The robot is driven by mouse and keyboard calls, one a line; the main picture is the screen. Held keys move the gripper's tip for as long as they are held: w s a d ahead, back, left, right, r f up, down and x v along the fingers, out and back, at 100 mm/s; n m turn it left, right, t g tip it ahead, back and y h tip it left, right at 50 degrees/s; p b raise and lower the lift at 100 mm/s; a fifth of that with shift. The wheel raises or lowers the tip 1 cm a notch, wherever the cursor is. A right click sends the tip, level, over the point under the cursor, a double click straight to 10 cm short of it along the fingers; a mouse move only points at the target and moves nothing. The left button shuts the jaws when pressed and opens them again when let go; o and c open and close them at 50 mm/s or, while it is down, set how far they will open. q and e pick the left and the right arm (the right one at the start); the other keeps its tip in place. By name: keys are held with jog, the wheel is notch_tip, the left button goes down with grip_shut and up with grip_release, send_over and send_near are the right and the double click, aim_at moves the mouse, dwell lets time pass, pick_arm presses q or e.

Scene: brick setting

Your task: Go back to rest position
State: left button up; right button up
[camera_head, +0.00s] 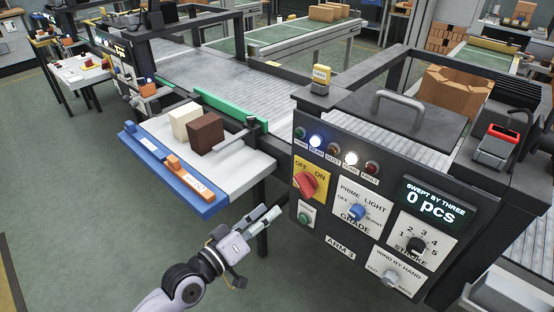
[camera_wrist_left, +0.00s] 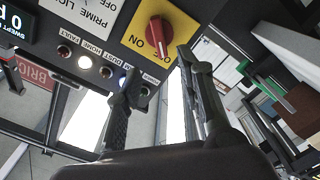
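My left gripper (camera_head: 262,222) is in front of the lower left side of the dark control panel (camera_head: 340,246), below the white shelf (camera_head: 240,168). Its fingers are apart with nothing between them. In the left wrist view the two dark fingers (camera_wrist_left: 157,66) stand spread, with the panel's red OFF/ON knob (camera_wrist_left: 159,34) beyond them. The red knob also shows in the head view (camera_head: 306,184), on its yellow plate. I cannot tell whether a finger touches the panel; it looks apart. My right gripper is not in view.
A cream block (camera_head: 185,119) and a brown block (camera_head: 206,133) stand on the shelf. Its blue front rail (camera_head: 150,164) carries orange pieces. The panel has a blue knob (camera_head: 357,212) and a display (camera_head: 433,204) reading 0 pcs. Open floor (camera_head: 75,215) lies at left.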

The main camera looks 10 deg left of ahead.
pick_arm(q)
jog(key=shift+f, duration=0.1)
jog(key=a+f+g+y, duration=0.1)
jog(key=a+f+y, duration=0.25)
jog(key=f, duration=0.75)
jog(key=a+f+g+y, duration=0.2)
jog(key=a+f, duration=0.2)
jog(key=f, duration=0.7)
jog(key=s+a+f+m+g+y, duration=0.1)
jog(key=s+a+f, duration=0.2)
jog(key=s+f, duration=0.35)
jog(key=s+a+f+g+y, duration=0.2)
jog(key=s+f, duration=0.1)
jog(key=f, duration=0.7)
jog(key=s+a+f+m+g, duration=0.1)
jog(key=s+f+g, duration=0.1)
jog(key=s+f, duration=0.4)
jog(key=s+a+f+m+g+y, duration=0.1)
jog(key=s+f+g, duration=0.2)
jog(key=s, duration=1.3)
jog(key=s+a+f+m+g+y, duration=0.1)
jog(key=s+f+g, duration=0.1)
jog(key=s+f, duration=0.7)
jog(key=s, duration=0.3)
jog(key=shift+a+g, duration=0.2)
jog(key=shift+g, duration=0.1)
